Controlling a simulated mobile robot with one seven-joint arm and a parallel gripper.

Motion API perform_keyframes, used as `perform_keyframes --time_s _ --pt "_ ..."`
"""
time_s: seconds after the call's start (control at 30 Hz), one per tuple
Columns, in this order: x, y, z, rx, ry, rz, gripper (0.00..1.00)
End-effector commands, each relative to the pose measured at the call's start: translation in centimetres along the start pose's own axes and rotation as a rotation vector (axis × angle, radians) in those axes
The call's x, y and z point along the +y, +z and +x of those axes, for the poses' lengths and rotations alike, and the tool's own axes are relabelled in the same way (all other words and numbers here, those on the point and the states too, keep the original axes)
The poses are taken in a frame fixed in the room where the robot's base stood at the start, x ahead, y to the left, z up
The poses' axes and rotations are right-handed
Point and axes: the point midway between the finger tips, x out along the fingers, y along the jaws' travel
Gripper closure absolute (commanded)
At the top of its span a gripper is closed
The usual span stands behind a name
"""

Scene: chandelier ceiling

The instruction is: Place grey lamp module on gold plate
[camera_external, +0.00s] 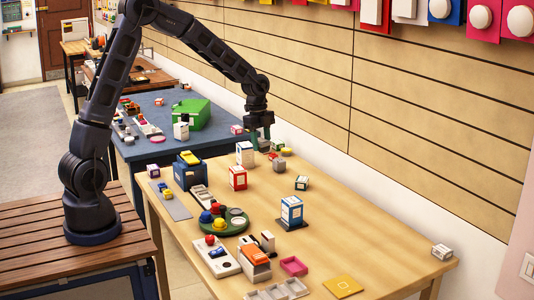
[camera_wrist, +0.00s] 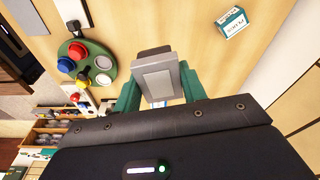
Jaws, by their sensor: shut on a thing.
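My gripper (camera_wrist: 158,90) has green fingers and is shut on the grey lamp module (camera_wrist: 153,82), a grey block with a lighter rectangular face, in the wrist view. In the external view my gripper (camera_external: 262,138) is over the far end of the wooden table, and the held module is too small there to make out clearly. The gold plate (camera_external: 343,287) is a flat yellow-gold square at the table's near edge, far from my gripper. It is not in the wrist view.
A green round board (camera_external: 223,222) with red, blue and yellow knobs lies mid-table. A blue-white box (camera_external: 291,211) stands upright on a dark base. A red-white box (camera_external: 238,178), a small teal-white box (camera_external: 302,183) and a pink tray (camera_external: 293,266) are nearby. The table's right side is mostly clear.

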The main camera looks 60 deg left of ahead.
Motion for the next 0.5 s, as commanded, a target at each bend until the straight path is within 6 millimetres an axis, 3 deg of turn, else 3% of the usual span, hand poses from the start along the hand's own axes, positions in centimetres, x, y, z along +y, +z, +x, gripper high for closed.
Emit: perform_keyframes --time_s 0.27,0.37,0.5 --pt "-0.1 -0.6 -0.7 0.000 0.001 0.003 0.81" --pt "-0.3 -2.2 -0.5 0.000 0.002 0.012 0.81" --pt "-0.6 -6.1 0.0 -0.001 0.005 0.031 0.81"
